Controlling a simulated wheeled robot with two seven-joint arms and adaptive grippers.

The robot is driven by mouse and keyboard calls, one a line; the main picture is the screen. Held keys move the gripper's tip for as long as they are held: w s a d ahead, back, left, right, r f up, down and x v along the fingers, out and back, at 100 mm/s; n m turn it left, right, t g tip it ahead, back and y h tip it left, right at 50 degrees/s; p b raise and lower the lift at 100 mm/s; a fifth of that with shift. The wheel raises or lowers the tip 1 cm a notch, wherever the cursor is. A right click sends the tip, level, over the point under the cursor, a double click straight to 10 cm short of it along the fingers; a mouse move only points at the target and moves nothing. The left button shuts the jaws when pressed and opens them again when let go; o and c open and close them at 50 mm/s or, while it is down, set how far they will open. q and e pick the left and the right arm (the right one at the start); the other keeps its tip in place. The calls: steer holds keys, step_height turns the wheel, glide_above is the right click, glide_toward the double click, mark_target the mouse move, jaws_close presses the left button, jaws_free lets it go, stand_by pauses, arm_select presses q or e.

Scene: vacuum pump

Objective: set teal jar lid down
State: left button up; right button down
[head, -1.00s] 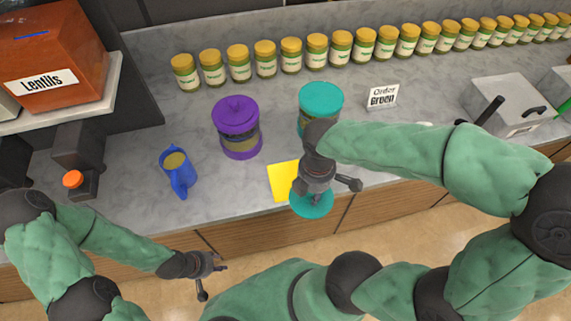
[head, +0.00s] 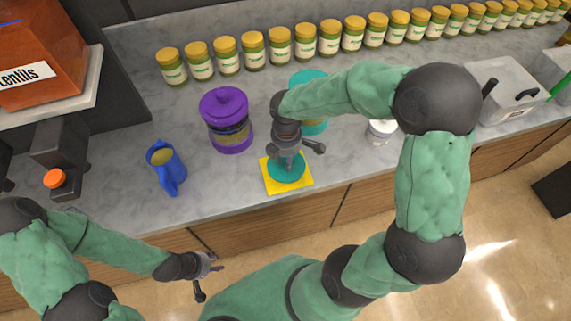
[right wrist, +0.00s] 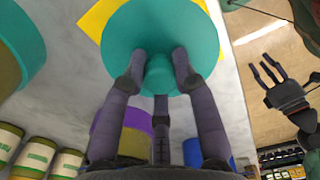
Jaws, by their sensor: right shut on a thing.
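The teal jar lid (head: 287,170) is over the yellow square mat (head: 300,185) near the counter's front edge. My right gripper (head: 289,160) is above it, shut on its knob. In the right wrist view the fingers (right wrist: 160,75) close around the knob of the lid (right wrist: 120,35), and a yellow corner (right wrist: 93,18) shows beyond its rim. I cannot tell whether the lid touches the mat. The teal jar (head: 310,84) stands behind, partly hidden by my right arm. My left gripper (head: 205,277) is empty and open, low in front of the counter.
A purple lidded jar (head: 228,120) stands left of the mat, and a blue pitcher (head: 166,168) is further left. A white-lidded container (head: 381,131) stands to the right. Several yellow-lidded jars (head: 279,46) line the back. The counter between mat and pitcher is clear.

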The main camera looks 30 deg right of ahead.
steer(key=shift+w+f+b, duration=0.15)
steer(key=shift+f+b, duration=0.15)
steer(key=shift+f, duration=0.65)
steer(key=shift+w+f+b, duration=0.15)
steer(key=shift+f+b, duration=0.15)
steer(key=shift+f, duration=0.6)
steer(key=shift+f, duration=0.2)
steer(key=c, duration=1)
jaws_free()
steer(key=shift+o, duration=0.2)
steer(key=shift+r, duration=0.15)
step_height(320, 180, up, 12)
steer(key=p, duration=0.3)
